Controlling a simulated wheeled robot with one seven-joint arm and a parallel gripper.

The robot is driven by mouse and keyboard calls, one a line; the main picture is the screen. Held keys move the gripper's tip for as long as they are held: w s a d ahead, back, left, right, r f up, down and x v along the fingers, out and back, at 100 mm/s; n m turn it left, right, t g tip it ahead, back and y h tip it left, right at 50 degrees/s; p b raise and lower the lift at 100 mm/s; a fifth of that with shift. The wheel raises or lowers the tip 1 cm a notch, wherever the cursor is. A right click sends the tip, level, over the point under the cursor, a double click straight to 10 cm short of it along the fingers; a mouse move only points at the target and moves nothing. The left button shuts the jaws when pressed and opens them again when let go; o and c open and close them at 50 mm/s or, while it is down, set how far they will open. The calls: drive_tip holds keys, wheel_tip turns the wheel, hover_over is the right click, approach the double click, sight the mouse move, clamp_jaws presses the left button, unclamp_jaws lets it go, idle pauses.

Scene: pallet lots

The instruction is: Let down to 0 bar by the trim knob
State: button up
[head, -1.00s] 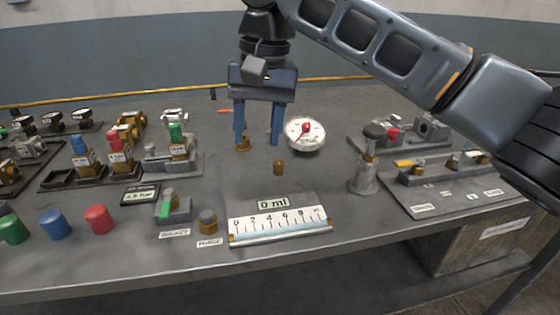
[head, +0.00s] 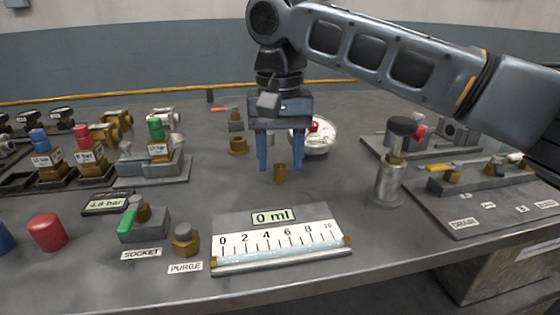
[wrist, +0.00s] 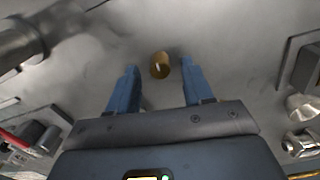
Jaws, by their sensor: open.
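A small display (head: 106,203) at left appears to read 4.8 bar.
A syringe-like scale (head: 272,240) reading 0 ml lies in front. The green-handled SOCKET valve (head: 130,222) and PURGE fitting (head: 185,240) are to its left. A tall black-topped post (head: 390,175) stands right. Table around the knob is clear.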

drive_tip(key=shift+f, duration=0.4)
drive_tip(key=shift+c, duration=0.4)
clamp_jaws()
